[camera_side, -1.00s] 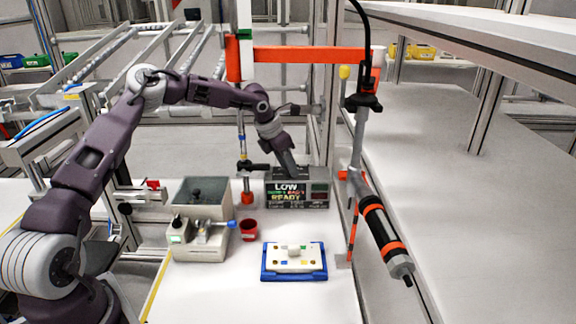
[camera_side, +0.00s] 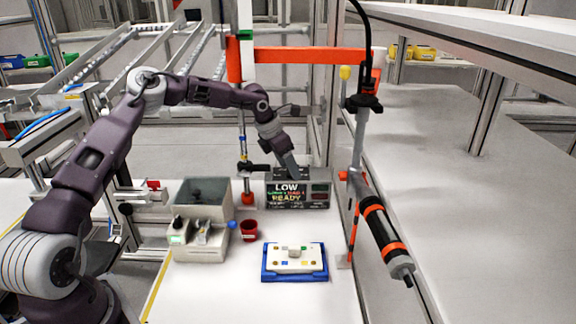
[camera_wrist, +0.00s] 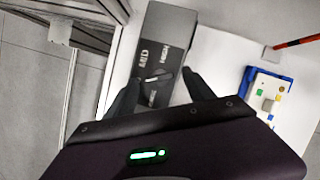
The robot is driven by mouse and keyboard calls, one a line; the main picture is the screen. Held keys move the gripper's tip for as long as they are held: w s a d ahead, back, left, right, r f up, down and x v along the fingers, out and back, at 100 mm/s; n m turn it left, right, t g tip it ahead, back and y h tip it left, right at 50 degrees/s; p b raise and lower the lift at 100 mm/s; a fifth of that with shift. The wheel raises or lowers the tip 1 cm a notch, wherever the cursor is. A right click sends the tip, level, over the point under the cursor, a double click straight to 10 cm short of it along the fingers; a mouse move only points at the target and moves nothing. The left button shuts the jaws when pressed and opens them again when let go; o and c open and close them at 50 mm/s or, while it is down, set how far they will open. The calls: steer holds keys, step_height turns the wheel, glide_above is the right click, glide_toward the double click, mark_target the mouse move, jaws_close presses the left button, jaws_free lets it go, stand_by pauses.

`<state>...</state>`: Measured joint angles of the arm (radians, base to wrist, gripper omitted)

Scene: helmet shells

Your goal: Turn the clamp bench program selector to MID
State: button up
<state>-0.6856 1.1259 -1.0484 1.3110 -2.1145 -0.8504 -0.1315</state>
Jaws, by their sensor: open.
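The selector box (camera_side: 318,188), a dark box with a display reading LOW and READY, stands at the back of the white table in the side view. In the wrist view the box (camera_wrist: 170,22) shows MID and HIGH labels on its top. The selector knob (camera_wrist: 169,77) with a pale mark shows between my fingers, and its exact pointing is hard to tell. My gripper (camera_wrist: 162,84) is open, with one dark finger on each side of the knob. Contact with the knob cannot be told. In the side view my gripper (camera_side: 286,172) is over the box top, its fingertips hidden.
A grey machine (camera_side: 200,240) with a bin stands left of a red cup (camera_side: 249,230). A blue tray (camera_side: 318,274) holding a white plate lies in front of the box. A black-and-orange tool (camera_side: 383,238) hangs at right.

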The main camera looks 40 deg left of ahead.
steer(key=n, duration=0.1)
steer(key=n+y, duration=0.1)
steer(key=n, duration=0.2)
steer(key=shift+d+n+y, duration=0.3)
steer(key=shift+n+y, duration=0.1)
steer(key=shift+r+n+y, duration=0.3)
steer(key=shift+n, duration=0.5)
steer(key=d+r+m+t, duration=0.2)
steer(key=d+r+m, duration=0.15)
steer(key=r, duration=0.65)
steer(key=d+r+m+t, duration=0.3)
steer(key=d+r, duration=0.1)
steer(key=r, duration=0.6)
steer(key=s+d+r+m+t, duration=0.3)
steer(key=s+d+r+m, duration=0.3)
steer(key=r+m, duration=0.5)
steer(key=d+r, duration=0.1)
steer(key=d, duration=0.1)
steer(key=shift+d+m+t+h, duration=0.35)
steer(key=shift+t+h, duration=0.05)
steer(key=shift+s, duration=0.1)
steer(key=shift+c, duration=0.4)
